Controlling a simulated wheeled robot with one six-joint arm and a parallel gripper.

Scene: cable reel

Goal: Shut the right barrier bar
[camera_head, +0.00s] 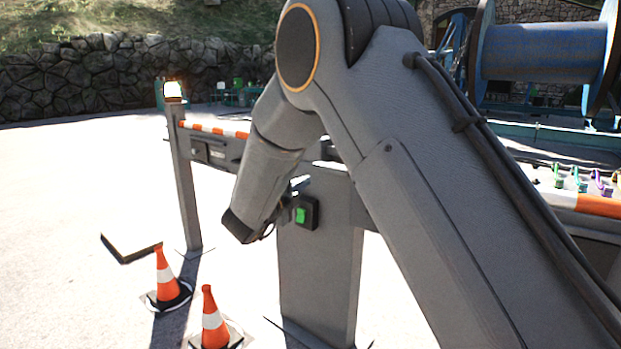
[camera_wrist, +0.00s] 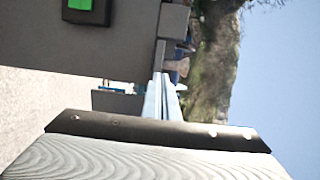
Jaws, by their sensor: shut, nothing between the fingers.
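An orange-and-white striped bar (camera_head: 598,206) shows at the right edge of the head view; my arm hides its run toward the middle. Another striped bar (camera_head: 217,131) runs from the left post toward the grey middle post (camera_head: 318,275). I cannot tell how they join behind my arm. The middle post carries a green button (camera_head: 301,215) in a dark housing; a green patch also shows at the top left of the wrist view (camera_wrist: 80,4). My gripper (camera_wrist: 162,88) is shut and empty, its pale fingers together, apart from the button. In the head view my wrist hangs left of the middle post.
Two traffic cones (camera_head: 165,272) (camera_head: 212,320) stand on the pale ground at lower left, near a dark angled piece (camera_head: 128,255). A large blue cable reel (camera_head: 545,52) stands at upper right. Open ground lies left.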

